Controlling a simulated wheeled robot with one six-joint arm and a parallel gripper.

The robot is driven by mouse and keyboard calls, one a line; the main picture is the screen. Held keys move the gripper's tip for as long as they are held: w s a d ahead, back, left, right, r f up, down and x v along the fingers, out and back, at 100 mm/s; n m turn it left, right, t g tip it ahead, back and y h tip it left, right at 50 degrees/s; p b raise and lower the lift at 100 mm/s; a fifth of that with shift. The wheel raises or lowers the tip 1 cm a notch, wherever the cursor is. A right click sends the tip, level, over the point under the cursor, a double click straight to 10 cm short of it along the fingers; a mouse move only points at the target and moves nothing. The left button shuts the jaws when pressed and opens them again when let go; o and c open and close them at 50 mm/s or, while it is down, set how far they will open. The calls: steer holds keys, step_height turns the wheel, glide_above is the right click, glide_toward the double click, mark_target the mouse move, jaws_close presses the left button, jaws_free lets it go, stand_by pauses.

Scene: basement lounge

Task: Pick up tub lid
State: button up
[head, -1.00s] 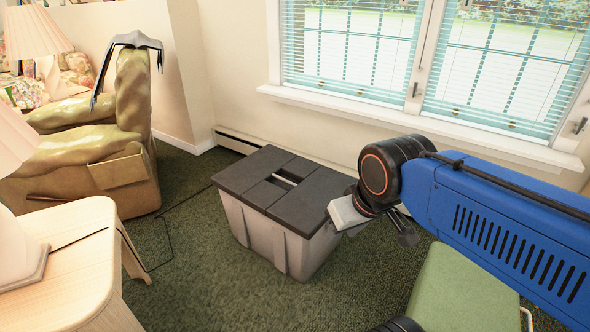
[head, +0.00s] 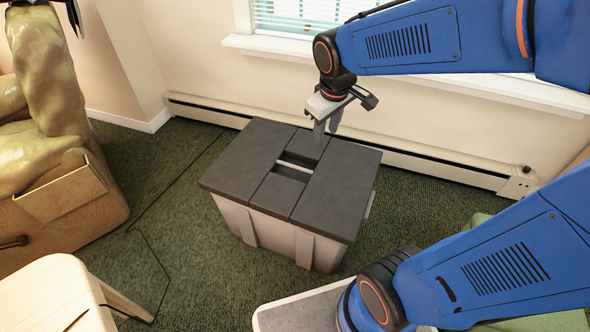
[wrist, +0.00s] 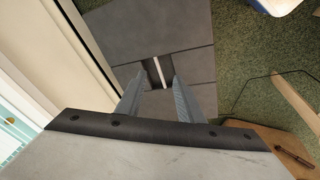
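The tub lid (head: 240,160) is dark grey, made of flat panels with a narrow slot and a light bar across its middle. It lies flat on the light grey tub (head: 272,238), which stands on the carpet. My gripper (head: 327,126) points down over the back part of the lid, seemingly above it and not touching. In the wrist view the two fingers of my gripper (wrist: 158,82) are apart with nothing between them. The lid (wrist: 125,30) lies beyond them, its slot and white bar showing between the fingertips.
A baseboard heater (head: 430,160) runs along the wall behind the tub, under the window sill (head: 480,88). A yellowish armchair (head: 60,205) stands at left, a wooden table (head: 45,295) at lower left. A dark cord (head: 155,255) crosses the green carpet between them and the tub.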

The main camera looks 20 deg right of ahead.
steer(key=w+a+f+n, duration=0.2)
steer(key=w+a+f, duration=0.15)
steer(key=w, duration=0.35)
steer(key=n+g, duration=0.2)
steer(key=n, duration=0.1)
glide_toward(292, 166)
steer(key=shift+h, duration=0.3)
steer(key=shift+w+d+f, duration=0.15)
steer(key=shift+f, duration=1.25)
steer(key=shift+w+d+f, duration=0.1)
steer(key=shift+w+f, duration=0.1)
steer(key=shift+f, duration=1.25)
steer(key=shift+w+d+f, duration=0.15)
steer(key=shift+f, duration=1.25)
steer(key=shift+c, duration=0.7)
jaws_close()
